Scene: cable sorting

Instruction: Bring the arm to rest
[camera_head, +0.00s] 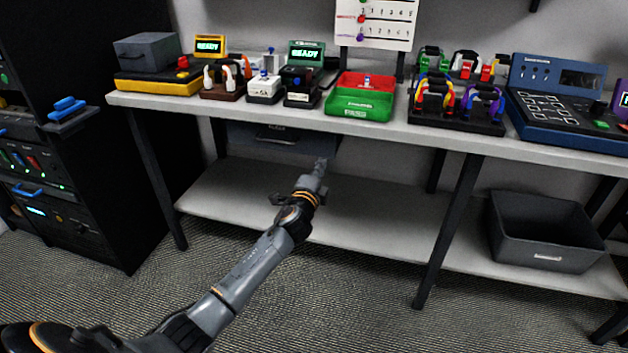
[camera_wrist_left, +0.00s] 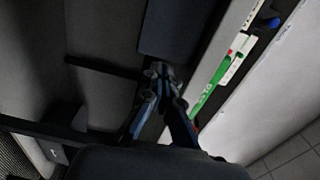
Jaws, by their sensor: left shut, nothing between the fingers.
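My left arm comes in from the lower left in the head view. Its left gripper (camera_head: 320,168) is in front of the workbench, below the tabletop edge and above the level of the lower shelf. The gripper is shut and empty. In the left wrist view its fingers (camera_wrist_left: 160,75) are close together, with nothing seen between them. My right gripper is in neither view.
The workbench (camera_head: 400,133) carries a green and red tray (camera_head: 358,104), a rack of coloured cables (camera_head: 455,100) and a blue device (camera_head: 570,100). A grey bin (camera_head: 545,240) stands on the lower shelf (camera_head: 235,195). A dark cabinet (camera_head: 75,200) is at left. Carpet in front is clear.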

